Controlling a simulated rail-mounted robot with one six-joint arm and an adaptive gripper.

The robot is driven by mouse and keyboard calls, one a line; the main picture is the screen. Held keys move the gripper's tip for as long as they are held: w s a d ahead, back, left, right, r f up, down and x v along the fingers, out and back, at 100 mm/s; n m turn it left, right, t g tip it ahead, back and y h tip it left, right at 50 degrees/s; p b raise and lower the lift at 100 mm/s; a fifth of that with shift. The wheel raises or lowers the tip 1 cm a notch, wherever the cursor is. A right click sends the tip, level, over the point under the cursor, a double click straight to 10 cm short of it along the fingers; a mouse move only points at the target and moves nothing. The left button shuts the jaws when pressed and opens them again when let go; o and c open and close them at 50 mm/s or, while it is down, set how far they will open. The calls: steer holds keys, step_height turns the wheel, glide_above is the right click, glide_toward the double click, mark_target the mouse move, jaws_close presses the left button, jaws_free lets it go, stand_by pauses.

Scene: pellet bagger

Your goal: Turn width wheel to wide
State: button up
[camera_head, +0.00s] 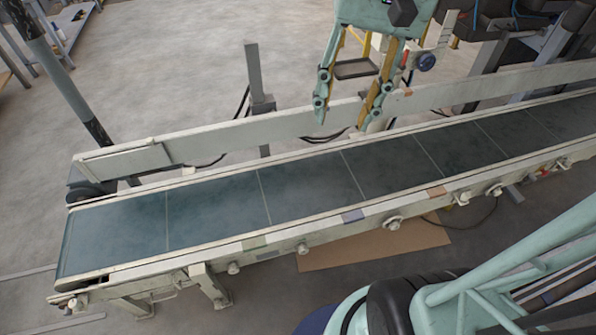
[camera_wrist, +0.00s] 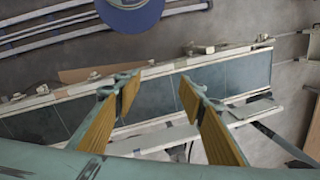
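A small dark blue round knob (camera_head: 427,61) sits by a pale upright bracket at the upper right of the head view. It may be the width wheel, but its markings and setting are too small to read. My gripper (camera_head: 343,108) hangs over the far side of the conveyor, left of the knob and apart from it. Its two fingers are spread with nothing between them. In the wrist view my gripper (camera_wrist: 159,92) also shows open and empty, above the belt. I cannot make out the knob in the wrist view.
The conveyor belt (camera_head: 215,210) runs from lower left to upper right, with a pale guide rail (camera_head: 250,131) along its far side. A grey post (camera_head: 255,75) stands behind the rail. Dark machinery (camera_head: 490,25) fills the upper right. The floor at left is mostly clear.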

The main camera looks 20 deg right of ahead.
steer(key=w+d+f+m+g+y, duration=0.1)
steer(key=w+d+f+m+y, duration=0.2)
steer(key=w+d+f+m, duration=0.3)
steer(key=m+t+y, duration=0.7)
steer(key=m+t, duration=0.2)
steer(key=m, duration=0.8)
glide_above(396, 228)
steer(key=w, duration=0.1)
step_height(396, 228, down, 36)
steer(key=s+f+m+t+h, duration=0.3)
steer(key=s+f+m+h, duration=0.1)
steer(key=f, duration=0.7)
steer(key=s+f+m+t+h, duration=0.3)
steer(key=s+f+m, duration=0.3)
steer(key=f, duration=0.5)
steer(key=s+f+m+t+h+p, duration=0.1)
steer(key=s+f+m+t+h, duration=0.2)
steer(key=s+f+m, duration=0.3)
step_height(396, 228, down, 5)
steer(key=shift+d+m+t+h, duration=0.15)
steer(key=shift+m+t+h, duration=0.25)
steer(key=shift+m+h, duration=0.5)
steer(key=shift+w, duration=0.15)
steer(key=shift+w+b, duration=1.1)
steer(key=shift+w, duration=5.6)
